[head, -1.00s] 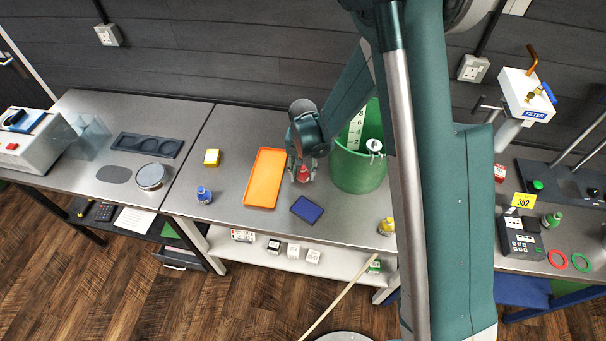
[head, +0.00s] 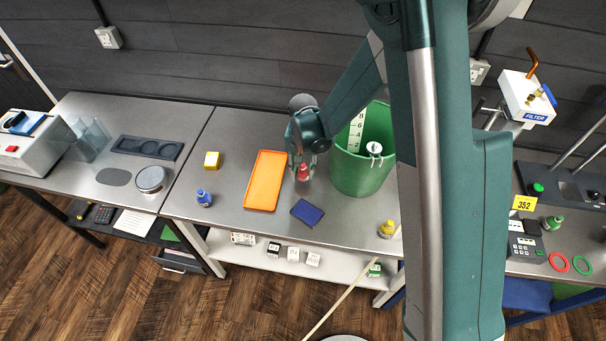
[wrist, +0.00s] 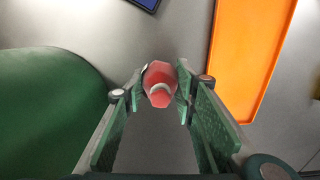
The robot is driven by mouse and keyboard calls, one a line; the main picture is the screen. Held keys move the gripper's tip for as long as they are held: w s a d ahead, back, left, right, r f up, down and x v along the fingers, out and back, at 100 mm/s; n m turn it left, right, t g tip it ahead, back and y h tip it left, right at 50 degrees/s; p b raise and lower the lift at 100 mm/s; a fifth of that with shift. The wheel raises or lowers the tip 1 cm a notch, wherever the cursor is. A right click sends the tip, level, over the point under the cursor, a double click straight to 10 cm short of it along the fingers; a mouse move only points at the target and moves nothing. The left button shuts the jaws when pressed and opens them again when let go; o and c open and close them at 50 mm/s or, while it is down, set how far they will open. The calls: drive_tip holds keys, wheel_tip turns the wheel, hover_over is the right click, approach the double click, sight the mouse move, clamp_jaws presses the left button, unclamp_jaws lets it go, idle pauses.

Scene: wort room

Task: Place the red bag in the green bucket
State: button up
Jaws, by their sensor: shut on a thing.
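The red bag (head: 303,173) is small and sits between the fingertips of my gripper (head: 303,168). In the wrist view the red bag (wrist: 160,92) shows from above, with a pale curved piece on its top. My gripper (wrist: 160,84) is shut on it from both sides. Any gap between the bag and the metal table cannot be told. The green bucket (head: 358,174) stands upright just right of my gripper, and its curved green wall (wrist: 45,115) fills the left of the wrist view. My gripper is beside the bucket, outside its rim.
An orange tray (head: 265,180) lies left of my gripper. A dark blue pad (head: 307,212) lies in front. A white clip (head: 374,148) sits on the bucket's rim.

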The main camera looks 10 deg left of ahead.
wheel_tip(320, 180, up, 15)
drive_tip(key=b, duration=0.1)
idle(0.6)
drive_tip(key=shift+r, duration=0.2)
idle(0.4)
wheel_tip(320, 180, up, 11)
hover_over(303, 165)
drive_tip(key=w+d+b, duration=0.4)
drive_tip(key=w+d, duration=0.1)
drive_tip(key=d, duration=0.4)
drive_tip(key=w+d+b, duration=0.3)
drive_tip(key=w+d, duration=0.1)
drive_tip(key=d, duration=0.4)
wheel_tip(303, 165, down, 18)
drive_tip(key=shift+w+f, duration=0.2)
drive_tip(key=shift+f, duration=0.05)
drive_tip(key=shift+f, duration=0.1)
drive_tip(key=shift+f, duration=3)
